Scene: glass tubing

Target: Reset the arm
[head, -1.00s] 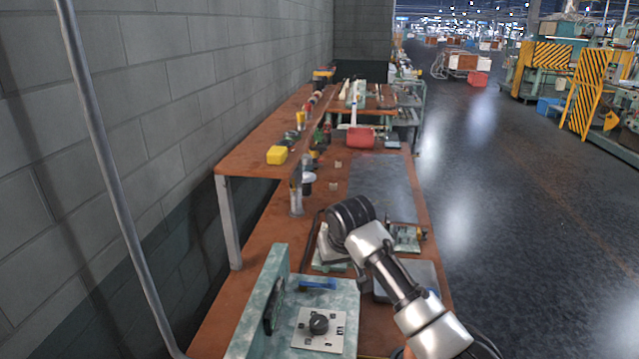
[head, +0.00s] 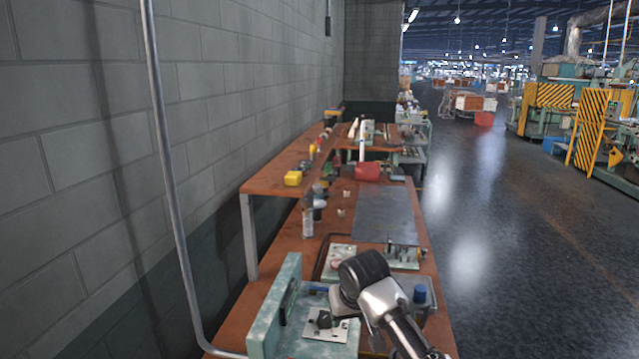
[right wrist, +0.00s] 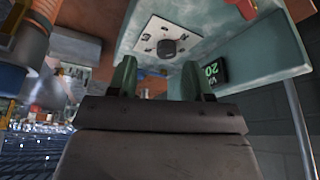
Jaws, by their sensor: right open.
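My right arm (head: 385,305) reaches in from the lower right of the head view, its dark rounded wrist over the bench beside the pale green fixture. Its fingertips cannot be made out there. In the right wrist view my right gripper (right wrist: 157,78) shows two green fingers spread apart with nothing between them. Beyond them is the fixture's white plate with a black knob (right wrist: 167,47); the plate also shows in the head view (head: 341,331), partly covered by my arm. The fingers appear apart from the plate. My left gripper is not in view.
The long brown bench (head: 285,240) runs away along the grey block wall (head: 80,130). A grey mat (head: 385,214), yellow box (head: 293,178), red container (head: 367,171) and blue-capped item (head: 420,293) are on it or its raised shelf. Open floor (head: 500,230) lies to the right.

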